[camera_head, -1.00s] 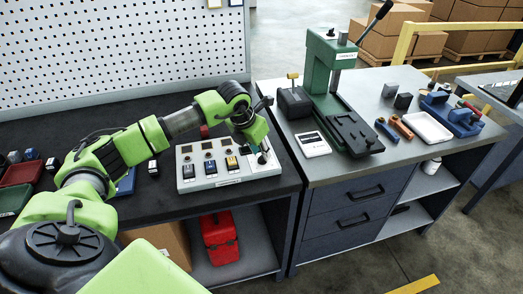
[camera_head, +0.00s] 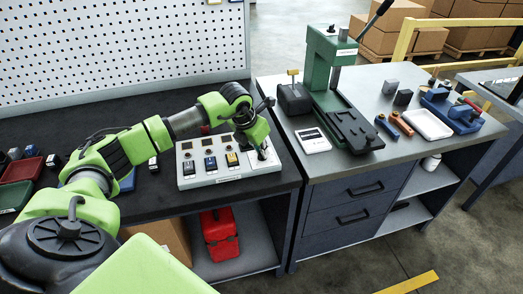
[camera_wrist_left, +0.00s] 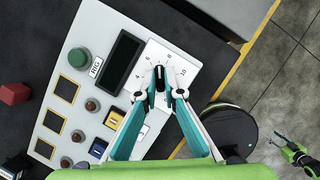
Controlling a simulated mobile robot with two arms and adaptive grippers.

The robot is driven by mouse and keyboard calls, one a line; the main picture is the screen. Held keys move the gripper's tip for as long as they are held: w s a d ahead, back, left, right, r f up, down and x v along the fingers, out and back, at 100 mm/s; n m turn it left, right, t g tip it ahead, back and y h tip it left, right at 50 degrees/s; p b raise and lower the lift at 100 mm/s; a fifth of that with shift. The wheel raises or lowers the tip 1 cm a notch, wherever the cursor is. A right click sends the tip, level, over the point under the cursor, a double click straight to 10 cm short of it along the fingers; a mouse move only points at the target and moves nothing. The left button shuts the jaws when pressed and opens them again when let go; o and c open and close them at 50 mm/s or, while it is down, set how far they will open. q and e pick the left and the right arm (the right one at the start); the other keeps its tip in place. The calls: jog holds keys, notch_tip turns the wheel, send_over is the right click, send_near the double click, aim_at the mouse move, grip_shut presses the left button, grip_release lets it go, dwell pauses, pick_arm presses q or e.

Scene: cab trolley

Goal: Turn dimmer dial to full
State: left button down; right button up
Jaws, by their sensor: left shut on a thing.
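The dimmer dial (camera_wrist_left: 159,80) is a small black knob with a pale line, on a white scale plate with printed numbers. My left gripper (camera_wrist_left: 160,92) has its two teal-and-white fingers closed around the knob. The pale line points towards the top of the left wrist view, roughly between 6 and 8. The dial sits at one end of a light grey control box (camera_head: 207,181), which stands on the dark bench. In the head view, my left gripper (camera_head: 262,152) covers most of the dial. My right gripper (camera_wrist_left: 283,146) shows small at the lower right of the wrist view.
Beside the dial are a dark display (camera_wrist_left: 122,62), a green button (camera_wrist_left: 79,59) and several switches. A green press (camera_head: 330,75) stands on the right bench. A red toolbox (camera_head: 219,236) sits on the shelf below. A pegboard (camera_head: 110,45) rises behind.

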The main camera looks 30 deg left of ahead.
pick_arm(q)
jog(key=m+h+b, duration=0.1)
jog(key=m+b, duration=0.2)
jog(key=shift+a+f, duration=0.1)
jog(key=shift+f, duration=0.05)
jog(key=m+b, duration=0.1)
jog(key=m, duration=0.1)
jog(key=m+h+b, duration=0.1)
jog(key=shift+w+m+g+h, duration=0.15)
jog(key=shift+m+g+h, duration=0.15)
jog(key=shift+m+g, duration=0.1)
jog(key=m+g+h+b, duration=0.1)
jog(key=m+b, duration=0.1)
jog(key=m, duration=0.2)
jog(key=shift+w+a+r+m+g+h+b, duration=0.1)
jog(key=shift+m+g+b, duration=0.2)
jog(key=shift+m, duration=0.55)
jog(key=shift+s+d+r+m+g+h+b, duration=0.1)
jog(key=shift+m+g, duration=0.35)
jog(key=shift+m, duration=0.35)
jog(key=shift+w+a+r+m+g+h+b, duration=0.1)
jog(key=shift+m+g+b, duration=0.2)
jog(key=shift+m, duration=0.55)
jog(key=c, duration=2.2)
grip_release()
jog(key=shift+f, duration=0.1)
jog(key=shift+o, duration=0.2)
